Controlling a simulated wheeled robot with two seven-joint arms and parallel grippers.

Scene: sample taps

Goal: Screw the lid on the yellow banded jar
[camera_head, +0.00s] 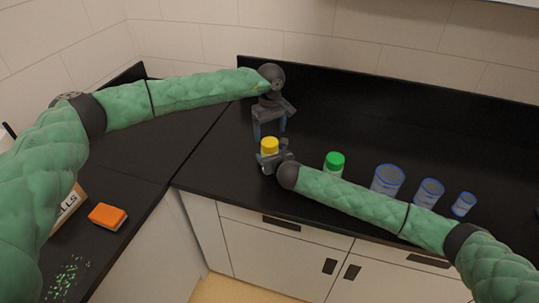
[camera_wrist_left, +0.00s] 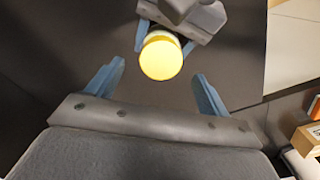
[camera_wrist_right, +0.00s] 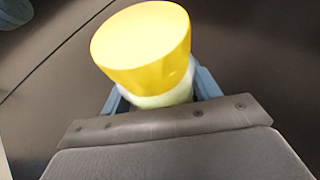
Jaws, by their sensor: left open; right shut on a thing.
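The yellow banded jar (camera_wrist_right: 160,100) is held in my right gripper (camera_head: 270,160), which is shut on its body. The yellow lid (camera_head: 269,145) sits on top of the jar. It also shows in the left wrist view (camera_wrist_left: 161,57) and fills the middle of the right wrist view (camera_wrist_right: 142,45). I cannot tell how tightly the lid sits. My left gripper (camera_head: 269,132) is open and empty above the jar, with its fingers pointing down. In the left wrist view its two blue fingers (camera_wrist_left: 155,85) are spread, with the lid beyond them.
A jar with a green lid (camera_head: 335,160) stands right of my right gripper. Several clear blue-rimmed containers (camera_head: 388,180) stand further right, behind my right arm. An orange and white sponge (camera_head: 108,216), a box (camera_head: 70,205) and scattered green bits (camera_head: 66,278) lie on the left counter.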

